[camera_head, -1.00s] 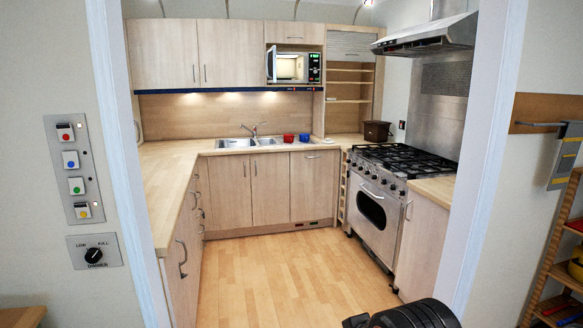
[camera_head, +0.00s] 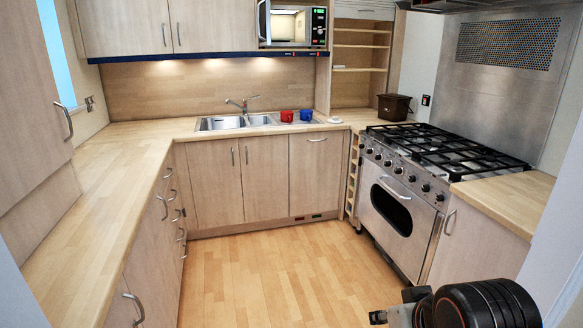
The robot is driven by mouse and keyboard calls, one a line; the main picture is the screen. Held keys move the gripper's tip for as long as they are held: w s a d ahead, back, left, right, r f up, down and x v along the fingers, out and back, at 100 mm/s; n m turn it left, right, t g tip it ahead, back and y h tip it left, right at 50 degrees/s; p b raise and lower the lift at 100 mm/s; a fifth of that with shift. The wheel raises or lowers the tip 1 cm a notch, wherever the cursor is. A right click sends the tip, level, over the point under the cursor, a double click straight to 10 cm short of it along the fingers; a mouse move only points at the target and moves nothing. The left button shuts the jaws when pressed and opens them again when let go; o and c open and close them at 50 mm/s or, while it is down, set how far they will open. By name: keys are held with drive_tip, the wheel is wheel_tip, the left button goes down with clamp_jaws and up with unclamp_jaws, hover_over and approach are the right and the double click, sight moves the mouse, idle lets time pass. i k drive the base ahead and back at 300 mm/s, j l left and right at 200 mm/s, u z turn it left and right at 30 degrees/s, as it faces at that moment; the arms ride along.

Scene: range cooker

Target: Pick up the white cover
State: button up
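A small, flat white thing (camera_head: 334,120) lies on the back counter, right of the sink and blue cup. It may be the white cover, but it is too small to be sure. My arm shows only at the lower right edge, as a black rounded joint and a grey piece beside it, in front of the cooker and far from the counter. My gripper's fingers are not visible.
A range cooker (camera_head: 400,205) stands at the right, with black grates on top. A red cup (camera_head: 287,116) and a blue cup (camera_head: 306,116) stand by the sink (camera_head: 222,123). A dark brown box (camera_head: 394,107) is in the back right corner. The wooden floor (camera_head: 270,270) between the counters is clear.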

sight(334, 119)
drive_tip(key=i, duration=2.15)
drive_tip(key=i+z, duration=0.1)
drive_tip(key=i, duration=0.55)
drive_tip(key=i+j+z, duration=0.15)
drive_tip(key=i, duration=0.45)
drive_tip(key=i+j+z, duration=0.1)
drive_tip(key=i, duration=0.55)
drive_tip(key=i+j+z, duration=0.2)
drive_tip(key=i+z, duration=0.15)
drive_tip(key=i+j+z, duration=0.65)
drive_tip(key=i+j, duration=0.05)
